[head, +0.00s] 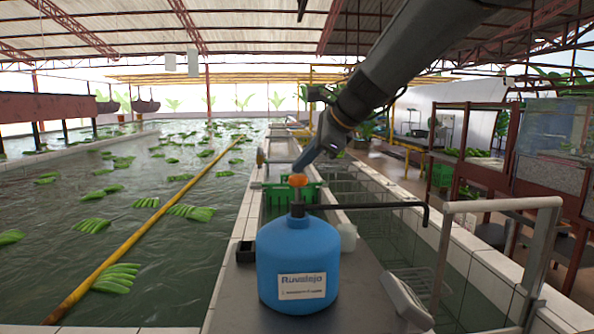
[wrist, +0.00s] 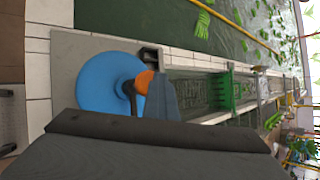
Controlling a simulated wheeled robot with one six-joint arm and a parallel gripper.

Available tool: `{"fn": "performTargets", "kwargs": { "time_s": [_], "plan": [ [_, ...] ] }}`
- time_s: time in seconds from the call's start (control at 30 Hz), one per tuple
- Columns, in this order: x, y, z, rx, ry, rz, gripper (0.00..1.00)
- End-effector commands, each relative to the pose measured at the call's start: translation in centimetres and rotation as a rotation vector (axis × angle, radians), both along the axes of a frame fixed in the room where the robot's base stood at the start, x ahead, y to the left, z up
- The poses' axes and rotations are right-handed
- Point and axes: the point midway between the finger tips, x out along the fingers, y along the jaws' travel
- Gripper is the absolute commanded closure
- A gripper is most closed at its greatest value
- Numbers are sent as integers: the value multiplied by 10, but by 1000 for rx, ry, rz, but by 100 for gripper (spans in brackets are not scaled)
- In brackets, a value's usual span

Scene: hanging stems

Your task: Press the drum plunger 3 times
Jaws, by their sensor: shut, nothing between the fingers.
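A blue drum (head: 297,262) with a white label stands on a grey slab between the water tanks. A plunger with an orange knob (head: 297,181) rises upright from its top on a dark stem. My gripper (head: 305,163) reaches down from the upper right, with its tip just above and slightly right of the knob. In the wrist view the gripper (wrist: 162,98) overlaps the right side of the orange knob (wrist: 144,82), and the blue drum (wrist: 103,84) lies beyond. My gripper is shut and empty. I cannot tell whether it touches the knob.
A black bent pipe (head: 385,206) extends right from the drum's top. A metal rail (head: 503,205) stands at the right. A green crate (head: 283,194) sits behind the drum. Water with green banana bunches (head: 92,225) fills the left tank.

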Motion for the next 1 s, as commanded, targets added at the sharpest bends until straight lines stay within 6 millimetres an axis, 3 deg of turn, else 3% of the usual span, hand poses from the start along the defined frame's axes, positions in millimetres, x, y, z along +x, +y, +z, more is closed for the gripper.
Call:
{"fn": "performTargets", "kwargs": {
  "time_s": [0.47,1.0],
  "plan": [
    [0,0,7,0,1,1,100],
    [-1,0,53,0,-1,-1,100]
  ]
}}
